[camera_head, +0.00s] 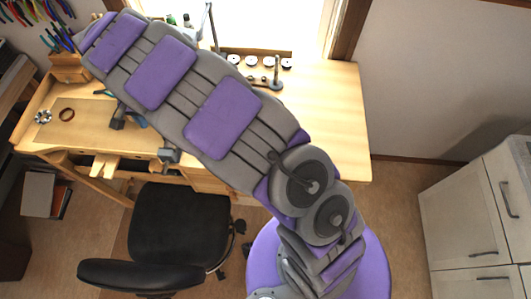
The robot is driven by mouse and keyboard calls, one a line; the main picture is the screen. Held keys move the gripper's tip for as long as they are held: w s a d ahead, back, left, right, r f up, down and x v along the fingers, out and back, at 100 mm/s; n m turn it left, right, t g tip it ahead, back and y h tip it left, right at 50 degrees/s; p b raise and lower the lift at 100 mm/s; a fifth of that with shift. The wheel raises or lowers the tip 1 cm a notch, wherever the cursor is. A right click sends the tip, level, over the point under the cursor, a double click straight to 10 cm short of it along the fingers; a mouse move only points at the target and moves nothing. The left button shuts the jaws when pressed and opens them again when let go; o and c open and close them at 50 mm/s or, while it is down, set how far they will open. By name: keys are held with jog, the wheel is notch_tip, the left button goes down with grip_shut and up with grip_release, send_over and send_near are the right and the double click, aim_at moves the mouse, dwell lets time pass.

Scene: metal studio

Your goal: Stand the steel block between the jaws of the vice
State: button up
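My arm reaches from the lower right across the workbench to the upper left and covers much of the bench top. My gripper is not visible, hidden beyond or beneath the arm. I cannot make out the steel block. A dark grey clamp-like fitting (169,155) sits at the bench's front edge, just below the arm. A second dark piece (118,118) stands on the bench, partly beside the arm. I cannot tell whether either is the vice, and no jaws can be made out.
The wooden workbench (335,120) is bare on its right. A rack with white discs (252,62) stands at the back. A ring (67,114) and a small round dish (43,117) lie at left. A black chair (180,225) stands in front; grey cabinets (470,215) stand at right.

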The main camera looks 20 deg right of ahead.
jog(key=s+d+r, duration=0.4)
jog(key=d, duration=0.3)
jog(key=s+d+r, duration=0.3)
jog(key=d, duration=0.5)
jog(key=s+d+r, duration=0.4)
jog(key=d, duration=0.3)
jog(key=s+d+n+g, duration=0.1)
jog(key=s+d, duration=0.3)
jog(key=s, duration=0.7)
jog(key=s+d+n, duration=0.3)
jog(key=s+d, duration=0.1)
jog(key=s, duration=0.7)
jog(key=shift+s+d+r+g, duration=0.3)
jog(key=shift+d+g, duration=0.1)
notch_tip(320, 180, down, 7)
jog(key=b, duration=0.7)
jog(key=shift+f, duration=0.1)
